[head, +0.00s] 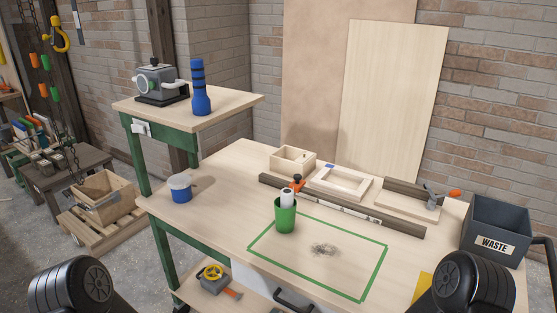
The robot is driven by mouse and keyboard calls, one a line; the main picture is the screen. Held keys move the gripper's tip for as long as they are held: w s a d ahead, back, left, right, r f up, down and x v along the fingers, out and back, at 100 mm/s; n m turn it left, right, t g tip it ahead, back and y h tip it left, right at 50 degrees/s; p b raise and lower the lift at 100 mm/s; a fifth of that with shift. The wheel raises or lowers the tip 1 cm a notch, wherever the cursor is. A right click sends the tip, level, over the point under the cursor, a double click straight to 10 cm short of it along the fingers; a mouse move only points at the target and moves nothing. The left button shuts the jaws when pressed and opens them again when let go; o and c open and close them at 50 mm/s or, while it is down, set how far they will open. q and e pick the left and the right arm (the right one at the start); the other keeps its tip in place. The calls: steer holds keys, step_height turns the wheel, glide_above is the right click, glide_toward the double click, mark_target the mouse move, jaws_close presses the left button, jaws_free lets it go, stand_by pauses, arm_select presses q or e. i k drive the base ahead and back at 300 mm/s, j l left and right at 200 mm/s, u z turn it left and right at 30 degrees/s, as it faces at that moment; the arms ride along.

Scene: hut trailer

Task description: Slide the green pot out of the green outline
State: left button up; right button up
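The green pot (285,217) stands upright on the workbench, with a white cylindrical thing (287,198) sticking out of its top. The green outline (318,285) is a four-sided line on the bench top. The pot stands at its back left corner and hides that corner. Its base appears to be just inside the lines, close to or touching the left one; I cannot tell exactly. Neither of my grippers is in view; only dark rounded parts of my arms show at the bottom left and bottom right.
A pile of shavings (323,249) lies inside the outline. Behind stand a long dark bar (400,224), an orange-topped clamp (297,184), a wooden frame (341,183) and an open wooden box (293,160). A blue-and-white tub (180,188) stands left, a WASTE bin (495,232) right. Bench between tub and pot is clear.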

mark_target(284, 218)
steer(key=i+j+z, duration=0.1)
steer(key=j, duration=0.45)
steer(key=i+j+z, duration=0.15)
steer(key=j, duration=0.4)
steer(key=i+j+z, duration=0.1)
steer(key=j, duration=0.45)
steer(key=i+j+z, duration=0.15)
steer(key=j, duration=0.45)
